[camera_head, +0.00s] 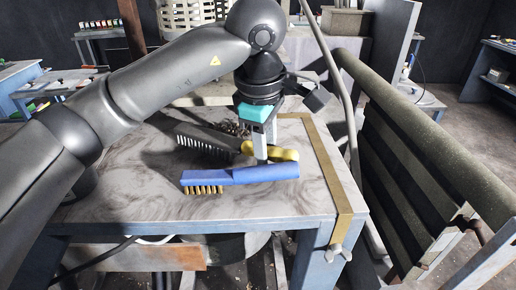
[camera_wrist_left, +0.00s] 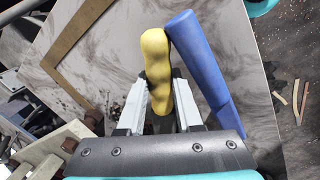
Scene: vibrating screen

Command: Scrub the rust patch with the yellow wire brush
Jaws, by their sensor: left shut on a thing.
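The yellow wire brush shows its lumpy yellow handle (camera_head: 286,154) on the marbled tabletop, just behind the blue brush. The handle also shows in the wrist view (camera_wrist_left: 156,58), between the fingers. My left gripper (camera_head: 261,158) points down and is shut on this handle. A dark grey head with wire bristles (camera_head: 205,143) lies to its left and seems to belong to it, but the join is unclear. Brown crumbs (camera_head: 231,128) lie behind the brushes; I cannot tell whether they are the rust patch. My right gripper is not in view.
A blue brush (camera_head: 238,175) with brass bristles lies close in front of the yellow handle. A brass-coloured strip (camera_head: 334,180) edges the table (camera_head: 130,190) on the right, with a wing-nut clamp at its corner. A slatted frame (camera_head: 420,160) stands right. The table's front left is clear.

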